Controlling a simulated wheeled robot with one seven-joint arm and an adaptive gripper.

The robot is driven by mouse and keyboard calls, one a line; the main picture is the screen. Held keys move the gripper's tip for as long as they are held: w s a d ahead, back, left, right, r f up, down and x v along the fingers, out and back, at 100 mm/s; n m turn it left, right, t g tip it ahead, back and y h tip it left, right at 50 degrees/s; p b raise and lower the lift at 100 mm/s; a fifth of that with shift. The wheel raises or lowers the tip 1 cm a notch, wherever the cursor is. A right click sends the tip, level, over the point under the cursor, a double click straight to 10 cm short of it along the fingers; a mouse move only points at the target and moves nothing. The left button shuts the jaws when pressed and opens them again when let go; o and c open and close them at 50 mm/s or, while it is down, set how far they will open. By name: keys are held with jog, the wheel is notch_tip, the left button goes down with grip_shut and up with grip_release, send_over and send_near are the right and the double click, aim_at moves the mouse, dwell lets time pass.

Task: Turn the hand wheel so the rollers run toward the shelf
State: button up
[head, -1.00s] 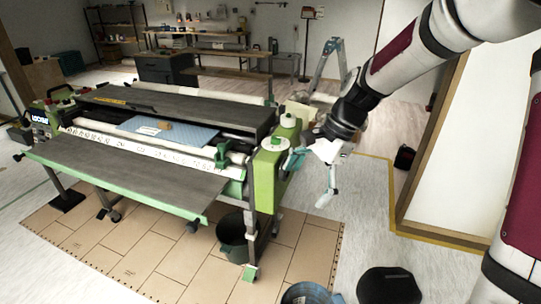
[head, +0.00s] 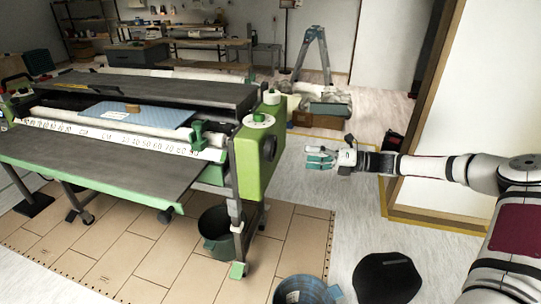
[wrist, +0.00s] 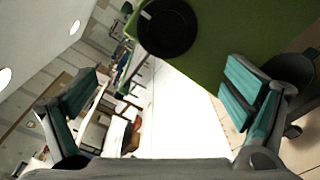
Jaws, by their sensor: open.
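The wallpaper paster's green end housing (head: 258,158) stands left of my gripper (head: 319,159) in the head view, with a clear gap between them. My gripper is open and empty, with its teal pads spread apart. In the wrist view a black round part (wrist: 167,28), seemingly the hand wheel, sits on the green housing (wrist: 225,35), ahead of the open fingers and untouched. A white dial (head: 259,121) tops the housing. A long white roller (head: 105,119) lies along the machine; other rollers are mostly hidden.
A shelf unit (head: 88,22) stands at the back left. A stepladder (head: 314,55) and boxes (head: 318,120) are behind. Floor right of the housing is clear.

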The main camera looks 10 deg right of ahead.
aim_at(274, 150)
jog(key=shift+m+t, duration=0.4)
jog(key=shift+m, duration=0.2)
jog(key=x, duration=0.4)
jog(key=b+x, duration=0.1)
jog(key=x, duration=0.3)
jog(key=w+x, duration=0.1)
jog(key=x, duration=0.3)
jog(key=shift+w+f+b, duration=0.2)
jog(key=shift+b, duration=0.1)
jog(key=c, duration=1.1)
